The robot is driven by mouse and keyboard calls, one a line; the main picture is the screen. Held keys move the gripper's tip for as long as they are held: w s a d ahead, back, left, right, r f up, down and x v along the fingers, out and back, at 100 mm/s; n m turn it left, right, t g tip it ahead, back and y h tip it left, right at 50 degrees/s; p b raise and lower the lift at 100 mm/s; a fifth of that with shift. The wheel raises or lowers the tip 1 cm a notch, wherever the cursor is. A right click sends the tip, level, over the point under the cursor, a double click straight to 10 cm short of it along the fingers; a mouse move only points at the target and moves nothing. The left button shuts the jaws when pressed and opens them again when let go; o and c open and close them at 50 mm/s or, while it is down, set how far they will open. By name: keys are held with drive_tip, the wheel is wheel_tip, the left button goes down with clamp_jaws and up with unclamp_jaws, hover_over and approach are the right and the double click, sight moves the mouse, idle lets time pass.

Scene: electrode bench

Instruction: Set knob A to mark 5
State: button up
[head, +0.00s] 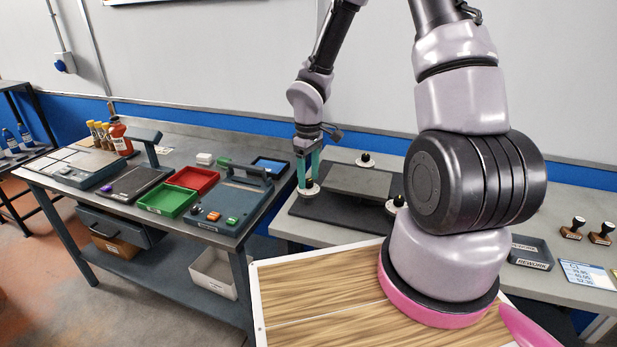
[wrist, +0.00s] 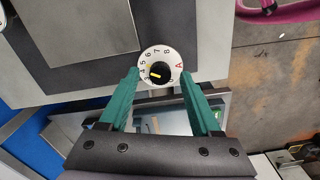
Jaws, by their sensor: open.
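Knob A (wrist: 160,74) is a black knob on a white numbered dial with a red letter A, in the wrist view. A yellow line on the knob points left, near the 4; the exact mark is too small to tell. In the head view its white dial (head: 309,190) sits at the front left of a dark base plate (head: 335,211). My gripper (wrist: 160,76) is open, its teal fingertips at either side of the dial, with gaps to the central knob. In the head view my gripper (head: 308,181) points down over the dial.
Two more knobs (head: 365,160) (head: 396,202) stand around a raised grey plate (head: 361,181). The left bench holds a green tray (head: 166,200), a red tray (head: 193,180) and a button box (head: 228,203). Stamps (head: 573,228) and a REWORK box (head: 530,255) are at right.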

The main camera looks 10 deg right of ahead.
wheel_tip(320, 180, up, 10)
idle(0.4)
drive_tip(key=shift+r, duration=0.15)
wheel_tip(320, 180, up, 16)
drive_tip(key=m+t, duration=0.3)
drive_tip(key=m, duration=0.4)
hover_over(309, 180)
drive_tip(key=s+d, duration=0.5)
drive_tip(key=s, duration=0.2)
drive_tip(key=s+d+r+m+t+y, duration=0.1)
drive_tip(key=s+r+m+t, duration=0.3)
drive_tip(key=s+r, duration=0.6)
drive_tip(key=shift+d+m+y, duration=0.15)
drive_tip(key=shift+m+y, duration=0.45)
drive_tip(key=shift+m, duration=0.1)
